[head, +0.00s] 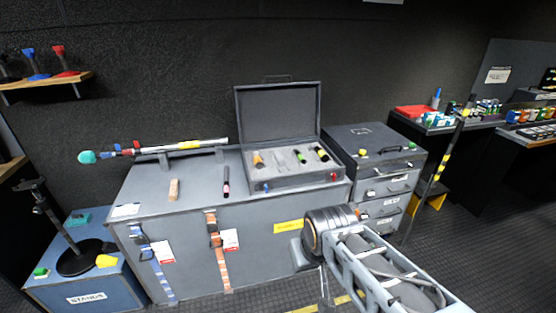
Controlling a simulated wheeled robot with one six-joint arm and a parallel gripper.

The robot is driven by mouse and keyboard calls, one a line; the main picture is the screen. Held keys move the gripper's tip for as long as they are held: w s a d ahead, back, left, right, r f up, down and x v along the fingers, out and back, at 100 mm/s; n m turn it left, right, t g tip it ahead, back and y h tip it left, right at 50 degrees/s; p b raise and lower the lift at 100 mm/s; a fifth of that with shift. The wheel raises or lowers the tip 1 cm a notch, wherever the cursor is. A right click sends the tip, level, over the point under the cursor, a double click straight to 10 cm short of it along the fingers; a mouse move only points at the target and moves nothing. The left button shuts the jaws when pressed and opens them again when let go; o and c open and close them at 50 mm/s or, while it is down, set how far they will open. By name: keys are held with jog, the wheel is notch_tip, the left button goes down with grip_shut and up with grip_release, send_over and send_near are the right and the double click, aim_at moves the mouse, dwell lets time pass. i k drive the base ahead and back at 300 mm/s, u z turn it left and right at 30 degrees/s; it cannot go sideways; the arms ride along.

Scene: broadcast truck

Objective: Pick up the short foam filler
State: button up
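I cannot tell for certain which thing is the short foam filler. A short tan block (174,189) stands on the left part of the grey chest top (202,190). A dark stick with a pink part (226,182) lies to its right. An open grey case (277,112) on the chest holds a pale foam insert (283,161) with several dark, yellow-green and orange-tipped items in its slots. My arm reaches in from the lower right, in front of the chest. My gripper's fingers do not show, and the arm seems apart from the things on the chest.
A long pole (185,146) rests on supports along the chest's back. A grey drawer unit (388,185) stands right of the chest, and a blue stands box (85,285) stands left. A striped pole (436,175) leans farther right. The chest's front left top has bare room.

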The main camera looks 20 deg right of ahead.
aim_at(278, 156)
jog(key=u, duration=0.25)
jog(key=i, duration=1.55)
jog(key=u, duration=0.5)
